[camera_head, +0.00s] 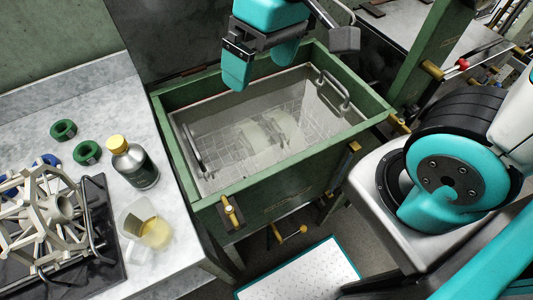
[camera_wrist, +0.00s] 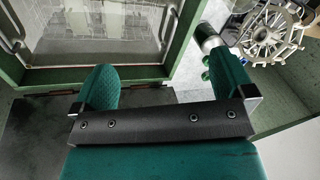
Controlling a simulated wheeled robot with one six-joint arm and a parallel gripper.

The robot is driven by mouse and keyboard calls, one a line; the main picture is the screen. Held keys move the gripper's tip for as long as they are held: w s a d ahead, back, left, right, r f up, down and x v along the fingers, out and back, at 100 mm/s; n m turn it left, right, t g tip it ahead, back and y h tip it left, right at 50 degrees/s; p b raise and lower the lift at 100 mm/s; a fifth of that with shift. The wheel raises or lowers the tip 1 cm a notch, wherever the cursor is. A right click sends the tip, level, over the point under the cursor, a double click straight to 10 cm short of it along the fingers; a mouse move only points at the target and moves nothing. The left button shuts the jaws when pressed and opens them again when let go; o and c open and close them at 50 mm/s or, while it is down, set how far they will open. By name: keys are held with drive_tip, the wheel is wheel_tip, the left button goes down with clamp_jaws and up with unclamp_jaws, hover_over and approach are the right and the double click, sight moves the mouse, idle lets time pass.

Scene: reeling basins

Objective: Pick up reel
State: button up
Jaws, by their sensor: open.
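The reel (camera_head: 50,212) is a pale, many-spoked frame with a central hub. It lies on a dark base (camera_head: 105,268) on the grey counter at the left of the head view. In the wrist view the reel (camera_wrist: 268,32) shows at the upper right, beyond the right finger. My gripper (camera_head: 262,70) is open and empty, with two teal fingers pointing down over the back edge of the basin, well to the right of the reel and apart from it. In the wrist view my gripper (camera_wrist: 163,72) has nothing between its fingers.
A green-framed basin (camera_head: 180,150) with clear liquid and pale shapes inside stands right of the counter (camera_head: 98,100). A dark bottle (camera_head: 142,172) with a yellow cap, a beaker (camera_head: 150,232) of amber liquid and green rings (camera_head: 87,152) stand close to the reel. The counter's back is clear.

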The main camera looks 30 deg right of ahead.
sight(254, 132)
drive_tip(key=w+d+f+m+h+b, duration=0.35)
drive_tip(key=w+f+b, duration=0.65)
drive_tip(key=f, duration=0.8)
drive_tip(key=shift+m+y, duration=0.25)
drive_tip(key=shift+m, duration=0.3)
drive_tip(key=f, duration=0.3)
drive_tip(key=w+f+p, duration=0.1)
drive_tip(key=f, duration=0.3)
drive_tip(key=f+p, duration=0.1)
drive_tip(key=f, duration=0.2)
drive_tip(key=shift+w+d+f, duration=0.2)
drive_tip(key=shift+w+f, duration=0.05)
drive_tip(key=shift+w, duration=0.15)
drive_tip(key=shift+w+a+f+p, duration=0.1)
drive_tip(key=shift+a+f+p, duration=0.1)
drive_tip(key=shift+f, duration=1.3)
drive_tip(key=shift+a+f+p, duration=0.1)
drive_tip(key=shift+a+f, duration=0.05)
drive_tip(key=shift+f, duration=1.35)
drive_tip(key=c, duration=1.1)
